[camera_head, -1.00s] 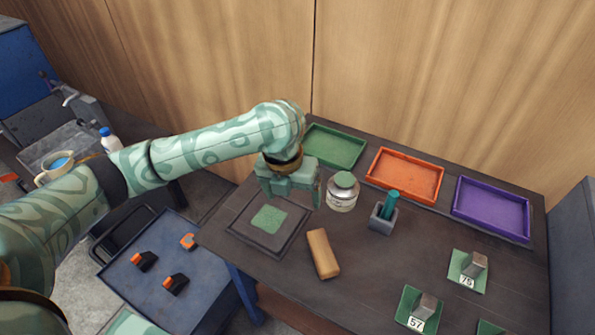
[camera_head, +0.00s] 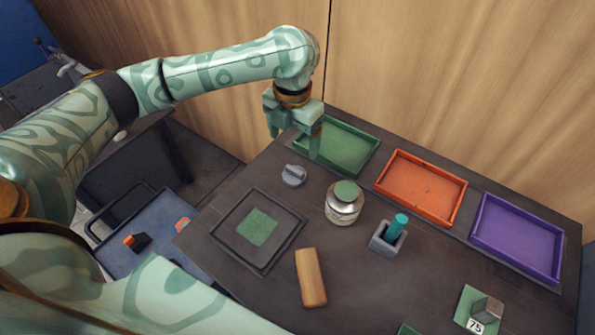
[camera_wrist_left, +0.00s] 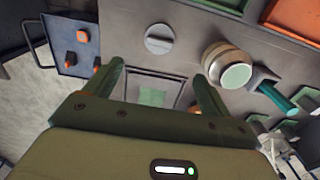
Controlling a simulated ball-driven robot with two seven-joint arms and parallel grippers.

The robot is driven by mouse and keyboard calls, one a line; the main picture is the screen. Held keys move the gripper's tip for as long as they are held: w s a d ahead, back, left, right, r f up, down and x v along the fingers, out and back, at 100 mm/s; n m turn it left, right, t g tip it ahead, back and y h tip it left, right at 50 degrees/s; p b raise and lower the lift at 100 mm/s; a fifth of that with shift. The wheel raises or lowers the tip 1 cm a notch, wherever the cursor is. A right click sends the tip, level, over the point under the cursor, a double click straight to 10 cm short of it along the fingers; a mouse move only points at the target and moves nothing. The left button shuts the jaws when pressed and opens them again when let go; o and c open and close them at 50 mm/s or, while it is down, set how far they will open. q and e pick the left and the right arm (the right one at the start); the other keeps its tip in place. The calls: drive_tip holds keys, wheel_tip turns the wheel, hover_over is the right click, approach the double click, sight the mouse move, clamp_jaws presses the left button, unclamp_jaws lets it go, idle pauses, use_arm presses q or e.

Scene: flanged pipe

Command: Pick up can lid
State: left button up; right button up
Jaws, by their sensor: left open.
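The can lid looks to be a small grey round piece (camera_head: 293,175) with a raised bar across its top. It lies flat on the dark table, left of a glass jar with a green top (camera_head: 343,203). My left gripper (camera_head: 293,141) is open and empty, pointing down above the table behind the lid in the head view. In the left wrist view the lid (camera_wrist_left: 159,39) lies beyond my open fingertips (camera_wrist_left: 158,72), roughly centred between them and apart from both. My right gripper is not in view.
Green (camera_head: 342,147), orange (camera_head: 421,188) and purple (camera_head: 518,236) trays line the table's back. A grey holder with a teal cylinder (camera_head: 398,225) stands right of the jar. A square dark tray with a green pad (camera_head: 258,227) and a wooden block (camera_head: 311,277) lie in front.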

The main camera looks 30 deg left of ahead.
sight(295, 170)
use_arm(q)
wheel_tip(295, 170, down, 7)
drive_tip(key=shift+w+f+b, duration=0.1)
drive_tip(key=shift+w+b, duration=0.05)
drive_tip(key=shift+b, duration=1.05)
drive_tip(key=shift+f+b, duration=0.3)
drive_tip(key=shift+f, duration=0.1)
drive_tip(key=f+b, duration=0.1)
drive_tip(key=f, duration=0.1)
drive_tip(key=f+b, duration=0.1)
drive_tip(key=f, duration=0.1)
drive_tip(key=shift+w+f+b, duration=0.2)
drive_tip(key=shift+f+b, duration=0.1)
drive_tip(key=shift+b, duration=0.05)
drive_tip(key=shift+r, duration=0.2)
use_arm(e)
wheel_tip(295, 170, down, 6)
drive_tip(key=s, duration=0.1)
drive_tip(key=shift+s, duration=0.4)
use_arm(q)
drive_tip(key=c, duration=1.1)
drive_tip(key=shift+r, duration=0.1)
drive_tip(key=shift+c, duration=0.2)
